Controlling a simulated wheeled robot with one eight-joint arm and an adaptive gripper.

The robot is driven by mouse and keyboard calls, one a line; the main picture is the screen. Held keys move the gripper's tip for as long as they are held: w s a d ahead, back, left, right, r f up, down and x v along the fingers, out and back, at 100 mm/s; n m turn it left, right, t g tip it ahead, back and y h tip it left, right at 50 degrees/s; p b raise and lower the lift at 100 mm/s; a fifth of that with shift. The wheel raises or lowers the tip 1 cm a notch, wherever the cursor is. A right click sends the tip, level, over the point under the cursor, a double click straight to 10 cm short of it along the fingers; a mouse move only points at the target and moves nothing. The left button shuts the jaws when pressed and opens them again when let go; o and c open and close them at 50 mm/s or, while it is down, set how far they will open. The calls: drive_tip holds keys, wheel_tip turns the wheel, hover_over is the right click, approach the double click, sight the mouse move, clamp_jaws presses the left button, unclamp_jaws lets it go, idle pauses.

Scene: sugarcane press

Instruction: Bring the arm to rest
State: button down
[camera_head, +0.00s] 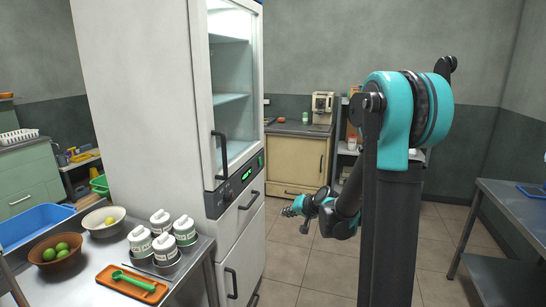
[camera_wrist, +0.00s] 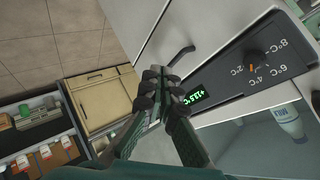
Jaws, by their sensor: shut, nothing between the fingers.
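My arm rises on the right of the head view and reaches down toward the middle of the room. My gripper (camera_head: 293,209) is at its end, in the air to the right of the tall white fridge (camera_head: 150,120). In the wrist view my gripper (camera_wrist: 160,76) has its fingertips together, with nothing between them. Behind the fingertips are the fridge's control panel (camera_wrist: 245,75) and a drawer handle (camera_wrist: 181,56). I cannot tell the exact gap between fingers and fridge, but they look apart.
A wooden cabinet (camera_head: 295,163) and counter stand behind. A steel table (camera_head: 500,213) is at right. The floor (camera_head: 292,258) between is clear.

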drive_tip(key=s+d+f+g+h, duration=0.1)
drive_tip(key=s+d, duration=0.3)
drive_tip(key=s, duration=0.6)
drive_tip(key=s+d+f+n+g+h, duration=0.1)
drive_tip(key=s+d, duration=0.4)
drive_tip(key=s, duration=0.5)
drive_tip(key=s+d+f+n+g+h, duration=0.1)
drive_tip(key=s+d+f+h, duration=0.3)
drive_tip(key=s, duration=0.6)
drive_tip(key=shift+d+g, duration=0.4)
drive_tip(key=shift+g, duration=0.3)
drive_tip(key=shift+s+f, duration=0.1)
